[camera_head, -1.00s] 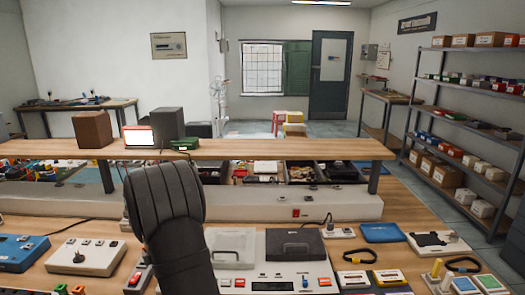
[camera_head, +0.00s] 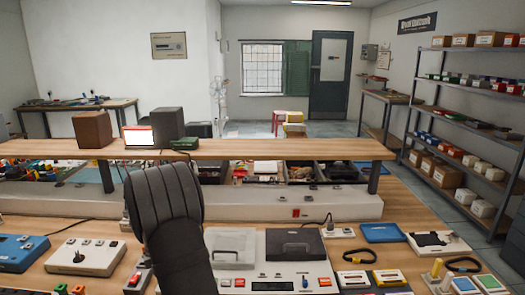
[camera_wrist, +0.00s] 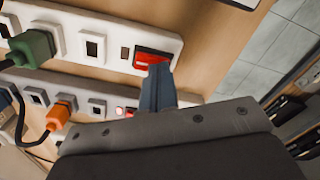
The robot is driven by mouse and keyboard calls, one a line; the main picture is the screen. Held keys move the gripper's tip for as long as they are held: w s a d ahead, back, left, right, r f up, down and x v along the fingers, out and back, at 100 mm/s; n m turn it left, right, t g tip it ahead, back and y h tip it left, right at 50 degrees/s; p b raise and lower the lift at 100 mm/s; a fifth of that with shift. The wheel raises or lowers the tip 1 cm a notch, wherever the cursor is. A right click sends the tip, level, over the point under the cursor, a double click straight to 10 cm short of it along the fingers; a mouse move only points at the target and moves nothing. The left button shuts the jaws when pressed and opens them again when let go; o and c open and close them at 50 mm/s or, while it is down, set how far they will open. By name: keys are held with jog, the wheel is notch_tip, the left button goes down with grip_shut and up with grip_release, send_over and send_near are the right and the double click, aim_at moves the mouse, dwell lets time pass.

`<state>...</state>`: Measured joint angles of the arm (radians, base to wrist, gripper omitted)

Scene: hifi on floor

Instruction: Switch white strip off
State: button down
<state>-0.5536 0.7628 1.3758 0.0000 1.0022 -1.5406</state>
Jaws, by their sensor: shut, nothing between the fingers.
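In the wrist view, a white power strip (camera_wrist: 110,48) runs across the top, with a green plug (camera_wrist: 32,48) and a red rocker switch (camera_wrist: 150,60) at its right end. My gripper (camera_wrist: 158,72) is shut and empty, its fingertips at the lower edge of that red switch. Whether they press it is unclear. In the head view my arm hides the gripper.
In the head view, consoles and cartridges crowd the bench, among them a white console (camera_head: 275,272) right of my arm and a joystick box (camera_head: 85,255) at left. A raised wooden shelf (camera_head: 260,149) stands behind. Bare wood (camera_wrist: 215,50) shows beside the strips in the wrist view.

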jog(key=shift+r, duration=3.45)
jog(key=shift+f, duration=0.15)
